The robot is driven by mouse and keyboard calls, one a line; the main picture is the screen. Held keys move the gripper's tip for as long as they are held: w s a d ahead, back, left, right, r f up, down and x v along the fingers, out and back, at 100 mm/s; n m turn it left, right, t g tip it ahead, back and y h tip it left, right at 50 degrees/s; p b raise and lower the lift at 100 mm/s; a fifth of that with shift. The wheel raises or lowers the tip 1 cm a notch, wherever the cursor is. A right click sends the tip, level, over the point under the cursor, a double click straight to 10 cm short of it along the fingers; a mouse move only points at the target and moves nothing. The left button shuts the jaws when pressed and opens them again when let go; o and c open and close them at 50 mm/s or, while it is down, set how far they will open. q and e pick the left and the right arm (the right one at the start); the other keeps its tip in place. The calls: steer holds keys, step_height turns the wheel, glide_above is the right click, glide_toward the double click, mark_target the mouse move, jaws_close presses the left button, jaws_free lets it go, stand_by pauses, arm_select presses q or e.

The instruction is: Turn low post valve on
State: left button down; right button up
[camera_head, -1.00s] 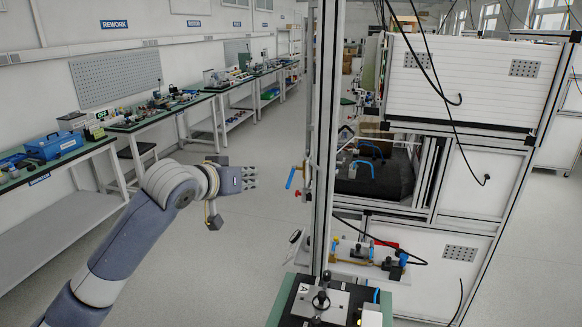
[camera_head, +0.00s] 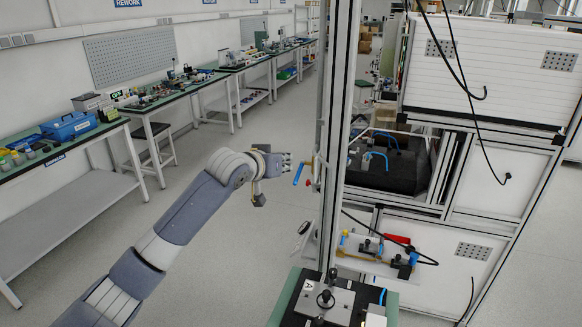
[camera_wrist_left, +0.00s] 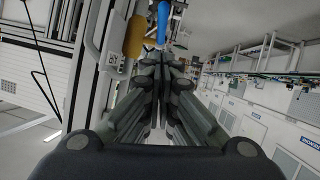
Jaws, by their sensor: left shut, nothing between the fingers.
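The valve on the tall aluminium post (camera_head: 335,120) has a blue lever (camera_head: 298,174). The lever hangs down at a slant on the post's left side, with small brass and red parts beside it. My left gripper (camera_head: 288,162) is just left of the lever, with its fingers pointing right toward it. A small gap seems to lie between them, but contact is hard to tell. In the left wrist view the fingers (camera_wrist_left: 160,95) are shut and empty. A blue part (camera_wrist_left: 163,22), probably the lever, shows beyond the tips, with an orange-yellow part (camera_wrist_left: 135,37) beside it. My right gripper is out of view.
A shelved machine frame (camera_head: 500,190) stands right of the post. A fixture bench (camera_head: 285,300) is below the post, and a board with fittings (camera_head: 360,262) is behind it. Workbenches (camera_head: 85,130) line the left wall. The floor between is free.

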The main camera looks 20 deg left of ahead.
mark_target(299, 170)
arm_select(q)
steer(key=f, duration=0.1)
steer(key=w+f+p, duration=0.1)
steer(key=w+f, duration=0.1)
steer(key=shift+d+f+p, duration=0.35)
steer(key=shift+d+p, duration=0.05)
steer(key=shift+w+f, duration=0.1)
steer(key=shift+f, duration=0.05)
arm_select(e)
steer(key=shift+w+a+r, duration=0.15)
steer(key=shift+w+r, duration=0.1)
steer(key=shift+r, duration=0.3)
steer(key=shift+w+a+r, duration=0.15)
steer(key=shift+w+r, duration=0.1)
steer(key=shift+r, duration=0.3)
arm_select(q)
steer(key=shift+f, duration=0.1)
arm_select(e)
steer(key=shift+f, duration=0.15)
